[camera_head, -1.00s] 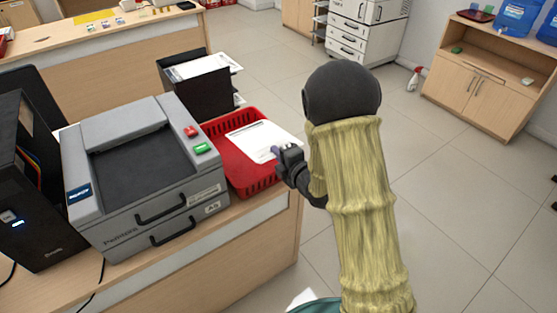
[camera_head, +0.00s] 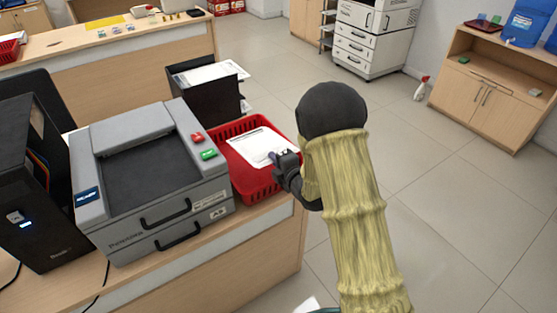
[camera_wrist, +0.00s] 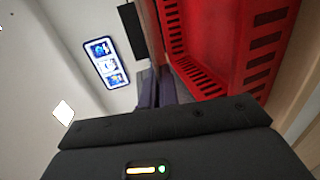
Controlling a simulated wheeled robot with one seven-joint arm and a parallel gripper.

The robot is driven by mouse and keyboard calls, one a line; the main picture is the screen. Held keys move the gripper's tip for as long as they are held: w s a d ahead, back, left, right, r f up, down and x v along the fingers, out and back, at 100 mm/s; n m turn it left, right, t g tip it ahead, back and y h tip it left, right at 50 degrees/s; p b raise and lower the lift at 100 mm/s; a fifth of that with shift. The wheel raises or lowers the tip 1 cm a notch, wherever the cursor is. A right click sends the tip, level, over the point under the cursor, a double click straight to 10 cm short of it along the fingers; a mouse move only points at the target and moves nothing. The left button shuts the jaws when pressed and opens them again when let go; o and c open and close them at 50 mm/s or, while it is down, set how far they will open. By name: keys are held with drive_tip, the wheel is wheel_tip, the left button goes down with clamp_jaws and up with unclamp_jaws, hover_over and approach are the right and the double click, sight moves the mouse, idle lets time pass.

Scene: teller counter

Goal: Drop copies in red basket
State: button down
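The red basket (camera_head: 252,187) stands on the counter just right of the copier, and its slotted red wall shows large in the wrist view (camera_wrist: 225,45). White copies (camera_head: 255,143) show flat over the basket in the head view; whether they rest on its floor is unclear. My gripper (camera_head: 275,158) is at the basket's right side, its fingertips over the near right part of the sheet. In the wrist view, the fingers (camera_wrist: 157,88) are side by side, with no clear gap and no sheet visible between them.
The grey copier (camera_head: 145,175), with red and green buttons, stands close left of the basket. A black tray (camera_head: 205,98) with papers stands behind it. A black tower (camera_head: 35,190) is at far left. Open tiled floor (camera_head: 440,190) lies right of the counter.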

sight(266, 151)
drive_tip(key=shift+w+a+f, duration=0.3)
drive_tip(key=shift+w+f, duration=0.1)
drive_tip(key=shift+w, duration=0.1)
drive_tip(key=shift+w+a+f, duration=0.3)
drive_tip(key=shift+w+f, duration=0.05)
drive_tip(key=shift+w, duration=0.15)
drive_tip(key=shift+b+x, duration=1.05)
drive_tip(key=shift+x, duration=0.8)
drive_tip(key=shift+s, duration=0.15)
drive_tip(key=c, duration=1.6)
unclamp_jaws()
drive_tip(key=b+v, duration=0.2)
drive_tip(key=v, duration=1.5)
drive_tip(key=shift+s+d, duration=0.1)
drive_tip(key=shift+d, duration=0.05)
